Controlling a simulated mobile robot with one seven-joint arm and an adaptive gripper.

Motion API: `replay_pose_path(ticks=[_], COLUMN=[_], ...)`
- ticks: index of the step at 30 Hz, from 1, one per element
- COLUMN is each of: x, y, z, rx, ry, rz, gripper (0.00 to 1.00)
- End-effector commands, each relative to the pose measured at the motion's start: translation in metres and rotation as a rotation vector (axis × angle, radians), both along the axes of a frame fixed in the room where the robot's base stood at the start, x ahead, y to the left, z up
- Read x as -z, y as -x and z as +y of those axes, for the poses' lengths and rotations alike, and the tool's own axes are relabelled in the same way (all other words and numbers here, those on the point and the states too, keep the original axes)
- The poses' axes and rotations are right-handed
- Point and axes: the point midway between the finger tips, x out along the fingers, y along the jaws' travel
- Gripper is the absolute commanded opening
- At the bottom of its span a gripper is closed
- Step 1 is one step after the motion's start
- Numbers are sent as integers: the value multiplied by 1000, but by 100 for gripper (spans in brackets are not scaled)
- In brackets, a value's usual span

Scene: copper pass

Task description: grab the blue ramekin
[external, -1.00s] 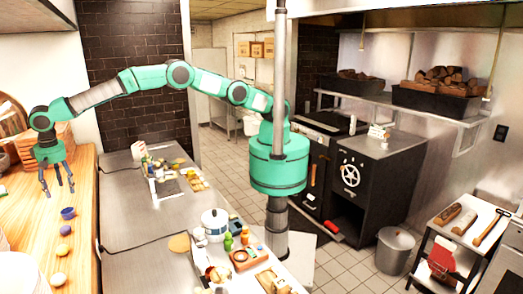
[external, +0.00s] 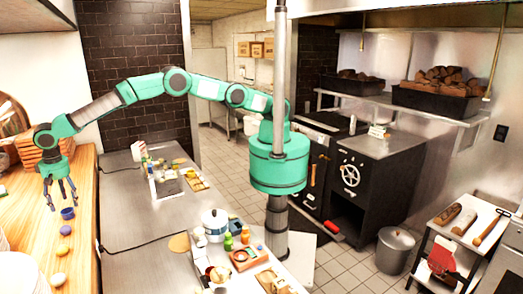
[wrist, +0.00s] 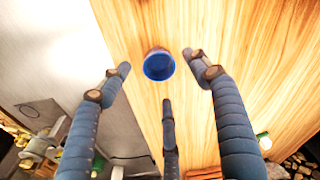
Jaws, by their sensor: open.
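The blue ramekin (external: 67,213) stands on the wooden counter (external: 30,240) near its right edge in the external view. In the wrist view the ramekin (wrist: 158,65) shows from above, upright, with its round dark blue inside visible and its mouth apparently empty. My gripper (external: 62,200) hangs pointing down just above and left of the ramekin in the external view. In the wrist view the fingers of my gripper (wrist: 158,78) are spread apart around the sides of the picture, with the ramekin between and beyond their tips. The fingers hold nothing. Whether any finger touches the ramekin cannot be told.
Several small round items, including a purple one (external: 65,230) and a yellow one (external: 59,278), lie on the counter in front of the ramekin. The metal worktop (external: 140,215) adjoins on the right. Plates (external: 4,262) stand at the left edge.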

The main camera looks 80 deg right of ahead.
Motion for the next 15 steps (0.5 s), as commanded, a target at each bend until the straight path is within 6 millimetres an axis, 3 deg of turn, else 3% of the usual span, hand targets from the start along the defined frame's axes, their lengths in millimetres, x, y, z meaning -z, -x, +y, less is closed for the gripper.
replay_pose_path(ticks=[15], x=[46], y=[-5], z=[-3], rx=[0], ry=[1], rz=[0], gripper=[62])
